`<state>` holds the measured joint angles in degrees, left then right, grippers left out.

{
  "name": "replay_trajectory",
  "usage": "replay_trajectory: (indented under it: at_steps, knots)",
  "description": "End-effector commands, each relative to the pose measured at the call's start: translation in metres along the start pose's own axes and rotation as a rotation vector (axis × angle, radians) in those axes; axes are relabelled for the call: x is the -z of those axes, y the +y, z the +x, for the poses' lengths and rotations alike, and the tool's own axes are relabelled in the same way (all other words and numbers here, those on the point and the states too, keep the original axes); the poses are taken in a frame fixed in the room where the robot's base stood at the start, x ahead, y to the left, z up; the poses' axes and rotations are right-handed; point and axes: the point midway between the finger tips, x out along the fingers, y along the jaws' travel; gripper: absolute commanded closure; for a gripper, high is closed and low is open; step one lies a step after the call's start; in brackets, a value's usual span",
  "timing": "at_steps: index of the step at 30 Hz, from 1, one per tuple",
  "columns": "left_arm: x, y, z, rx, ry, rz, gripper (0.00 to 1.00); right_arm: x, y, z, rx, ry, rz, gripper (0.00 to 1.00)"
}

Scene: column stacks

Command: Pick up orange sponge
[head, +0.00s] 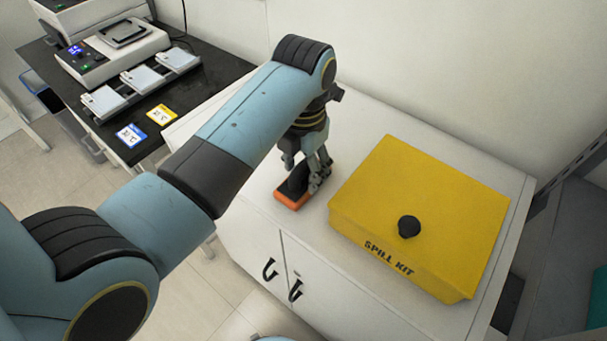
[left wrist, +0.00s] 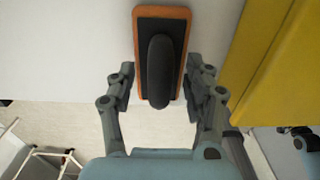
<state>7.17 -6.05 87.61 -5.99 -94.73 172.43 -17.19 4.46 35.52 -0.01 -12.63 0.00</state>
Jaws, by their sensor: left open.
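The orange sponge (head: 291,200) lies on the white cabinet top, near its front edge. It has an orange rim and a dark top with a black raised handle; it also shows in the left wrist view (left wrist: 145,12). My left gripper (head: 308,180) is right over the sponge. In the left wrist view its two fingers (left wrist: 158,92) are open, one on each side of the sponge's near end and handle. I cannot tell if either finger touches it. Part of the sponge is hidden by the gripper in the head view.
A yellow spill kit box (head: 425,205) with a black knob stands close to the right of the gripper. The white cabinet (head: 255,225) has black door handles. A black table (head: 185,105) with instruments and labels stands at the back left. A wall closes the back.

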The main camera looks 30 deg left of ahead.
Motion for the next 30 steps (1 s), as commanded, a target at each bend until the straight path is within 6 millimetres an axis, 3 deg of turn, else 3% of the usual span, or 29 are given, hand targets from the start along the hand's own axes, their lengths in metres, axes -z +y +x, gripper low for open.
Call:
replay_trajectory:
  at_steps: [7,19,30]
  knots:
    - [-0.0001,0.0002,0.0021,0.0,-0.001,0.0,0.49,-0.0003,-0.0002,0.0001,0.0,0.0,0.0,0.36]
    - [-0.0002,0.0003,0.0017,-0.001,-0.001,0.0,1.0,-0.0003,0.0001,0.0001,0.0,0.0,0.0,0.36]
    - [-0.0005,0.0004,-0.0003,-0.001,-0.001,0.001,1.0,0.0,0.0022,-0.002,-0.002,0.0,-0.001,0.36]
